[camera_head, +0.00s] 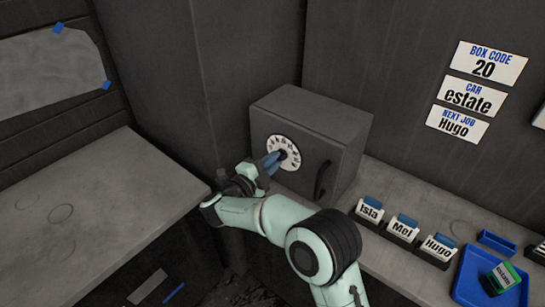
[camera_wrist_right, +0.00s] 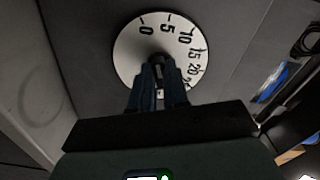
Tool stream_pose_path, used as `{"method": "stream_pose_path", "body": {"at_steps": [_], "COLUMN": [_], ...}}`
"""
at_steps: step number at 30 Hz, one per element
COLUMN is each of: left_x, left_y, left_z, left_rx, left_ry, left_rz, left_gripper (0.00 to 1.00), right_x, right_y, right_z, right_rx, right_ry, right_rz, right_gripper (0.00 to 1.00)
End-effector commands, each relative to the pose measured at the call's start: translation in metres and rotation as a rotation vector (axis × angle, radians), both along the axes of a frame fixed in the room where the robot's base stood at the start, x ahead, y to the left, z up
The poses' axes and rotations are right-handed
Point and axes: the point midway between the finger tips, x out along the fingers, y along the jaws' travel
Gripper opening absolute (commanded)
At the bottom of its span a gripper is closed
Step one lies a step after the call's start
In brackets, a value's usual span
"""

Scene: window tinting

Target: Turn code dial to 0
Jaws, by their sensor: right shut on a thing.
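The code dial (camera_head: 291,150) is a white disc with black numbers on the front of a grey box (camera_head: 318,122). In the right wrist view the dial (camera_wrist_right: 130,52) shows 0 at upper left, then 5, 10, 15 and 20 running clockwise; its lower part is hidden by my fingers. My right gripper (camera_head: 274,161) has blue fingers and is at the dial's centre. In the wrist view the gripper (camera_wrist_right: 158,72) is shut on the dark central knob. I cannot tell which number the knob points to. My left gripper is not in view.
The box has a dark handle (camera_head: 322,180) right of the dial. Name cards Isla (camera_head: 369,210), Mel (camera_head: 404,229) and Hugo (camera_head: 438,248) stand on the right bench. A blue tray (camera_head: 467,285) holds a green item (camera_head: 504,277). A wall sign reads box code 20 (camera_head: 487,64). The left bench (camera_head: 90,200) is clear.

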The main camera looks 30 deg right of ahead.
Motion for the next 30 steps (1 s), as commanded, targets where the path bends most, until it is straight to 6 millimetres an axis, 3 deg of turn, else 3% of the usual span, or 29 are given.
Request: {"method": "stream_pose_path", "body": {"at_steps": [12,28,29,30], "left_x": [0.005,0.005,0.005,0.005], "left_y": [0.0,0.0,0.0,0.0], "left_z": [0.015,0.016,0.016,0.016], "left_rx": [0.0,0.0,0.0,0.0], "left_ry": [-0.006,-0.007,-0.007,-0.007], "left_rz": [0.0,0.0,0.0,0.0], "left_gripper": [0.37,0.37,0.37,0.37], "right_x": [0.0,0.0,0.0,0.0], "right_y": [0.0,0.0,0.0,0.0], "right_z": [0.0,-0.001,-0.001,-0.001], "right_rx": [-0.066,-0.074,-0.074,-0.074], "right_ry": [0.16,0.18,0.179,0.179], "right_rz": [0.001,0.001,0.001,0.001], "right_gripper": [0.0,0.0,0.25,0.38]}}
